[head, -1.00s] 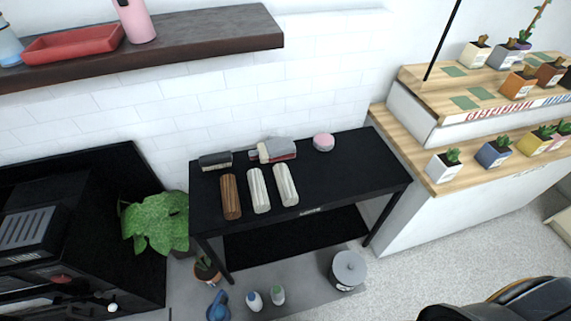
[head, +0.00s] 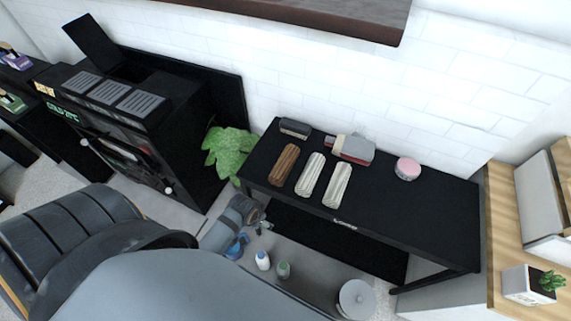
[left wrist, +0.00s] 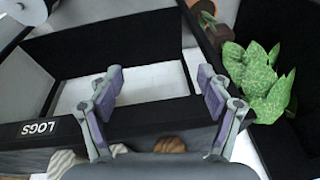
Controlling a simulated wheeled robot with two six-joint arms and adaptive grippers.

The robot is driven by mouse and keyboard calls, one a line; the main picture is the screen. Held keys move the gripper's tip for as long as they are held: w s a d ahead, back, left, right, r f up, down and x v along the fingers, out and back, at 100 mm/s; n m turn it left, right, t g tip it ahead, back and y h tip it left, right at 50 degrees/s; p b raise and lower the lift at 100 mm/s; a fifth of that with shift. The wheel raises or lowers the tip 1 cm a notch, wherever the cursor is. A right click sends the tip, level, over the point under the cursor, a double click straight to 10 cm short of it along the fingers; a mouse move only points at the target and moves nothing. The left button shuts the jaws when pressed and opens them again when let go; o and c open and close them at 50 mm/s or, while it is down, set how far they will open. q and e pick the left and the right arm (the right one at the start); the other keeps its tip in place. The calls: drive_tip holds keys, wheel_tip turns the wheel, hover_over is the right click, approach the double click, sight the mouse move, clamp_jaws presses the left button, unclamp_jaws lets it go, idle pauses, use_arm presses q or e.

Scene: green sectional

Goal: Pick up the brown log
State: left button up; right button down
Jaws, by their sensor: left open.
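The brown log (head: 284,164) lies on the left part of a black table (head: 420,205), to the left of two whitish logs. In the left wrist view, part of the brown log (left wrist: 170,145) shows low between my fingers, partly hidden by the gripper body. My left gripper (head: 265,222) is in front of the table's front edge, apart from the log. In the left wrist view my left gripper (left wrist: 160,82) is open with nothing between its fingertips. My right gripper is not in view.
Two whitish logs (head: 310,175) (head: 336,186) lie beside the brown log. Behind are a dark block (head: 295,128), a red-grey object (head: 355,148) and a pink round tin (head: 407,168). A leafy plant (head: 230,150) stands left of the table. A dark shelf (head: 330,14) hangs above.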

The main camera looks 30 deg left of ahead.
use_arm(q)
wheel_tip(320, 180, up, 10)
drive_tip(key=w, duration=0.2)
drive_tip(key=shift+n+g, duration=0.5)
drive_tip(key=shift+g, duration=0.3)
drive_tip(key=w, duration=1.2)
drive_tip(key=shift+a+r, duration=0.1)
drive_tip(key=shift+r, duration=0.3)
wheel_tip(320, 180, up, 4)
drive_tip(key=g+h, duration=0.1)
hover_over(286, 158)
drive_tip(key=shift+f, duration=0.15)
drive_tip(key=shift+w+r, duration=0.2)
wheel_tip(286, 158, down, 5)
drive_tip(key=shift+f, duration=0.1)
drive_tip(key=shift+s+f, duration=0.2)
drive_tip(key=shift+f, duration=2.45)
drive_tip(key=shift+r, duration=0.1)
drive_tip(key=c, duration=1.5)
